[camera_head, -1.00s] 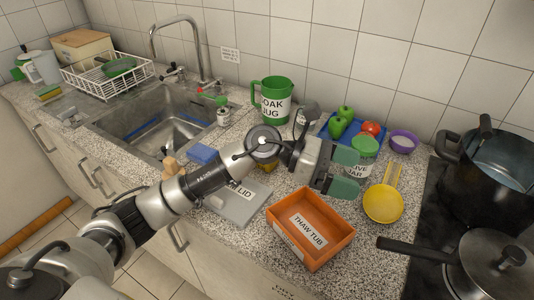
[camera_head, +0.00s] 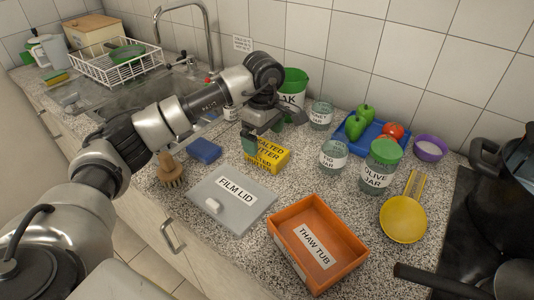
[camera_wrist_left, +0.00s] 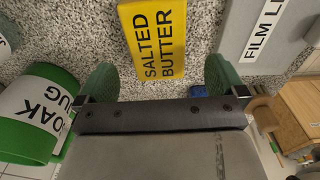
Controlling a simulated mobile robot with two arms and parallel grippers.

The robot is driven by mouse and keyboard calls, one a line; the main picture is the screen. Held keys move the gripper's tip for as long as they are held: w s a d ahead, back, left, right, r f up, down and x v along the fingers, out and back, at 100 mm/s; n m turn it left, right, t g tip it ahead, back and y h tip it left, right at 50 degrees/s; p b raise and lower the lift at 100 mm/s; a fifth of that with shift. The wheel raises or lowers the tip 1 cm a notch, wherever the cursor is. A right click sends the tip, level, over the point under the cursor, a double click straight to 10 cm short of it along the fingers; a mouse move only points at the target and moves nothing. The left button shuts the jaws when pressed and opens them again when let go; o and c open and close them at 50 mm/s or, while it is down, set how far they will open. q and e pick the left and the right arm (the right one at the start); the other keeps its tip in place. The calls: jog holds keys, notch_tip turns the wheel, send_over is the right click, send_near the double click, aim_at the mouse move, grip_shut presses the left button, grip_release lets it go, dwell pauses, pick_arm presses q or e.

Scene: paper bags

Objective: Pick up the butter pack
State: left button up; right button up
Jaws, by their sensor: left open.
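The butter pack (camera_head: 270,157) is a yellow block labelled "SALTED BUTTER". It lies on the speckled counter behind the grey film lid (camera_head: 232,197), partly covered by my left gripper in the head view. My left gripper (camera_head: 272,128) is open and empty, just above and behind the pack. In the left wrist view the pack (camera_wrist_left: 155,40) lies ahead of the gap between the green fingertips (camera_wrist_left: 162,78), apart from both. My right gripper is not in view.
The oak jug (camera_head: 292,88) stands behind my left gripper, and it shows close to one finger in the wrist view (camera_wrist_left: 38,115). A blue sponge (camera_head: 205,151) and a brush (camera_head: 170,170) lie left of the pack. The fig jar (camera_head: 333,157) and orange thaw tub (camera_head: 318,245) are to the right.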

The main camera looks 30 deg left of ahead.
aim_at(267, 149)
pick_arm(q)
jog(key=f, duration=0.2)
jog(key=f+p, duration=0.1)
jog(key=f, duration=0.1)
jog(key=shift+d+f, duration=0.1)
jog(key=shift+d, duration=0.3)
jog(key=shift+f, duration=0.6)
jog(key=shift+w, duration=0.1)
jog(key=c, duration=1.1)
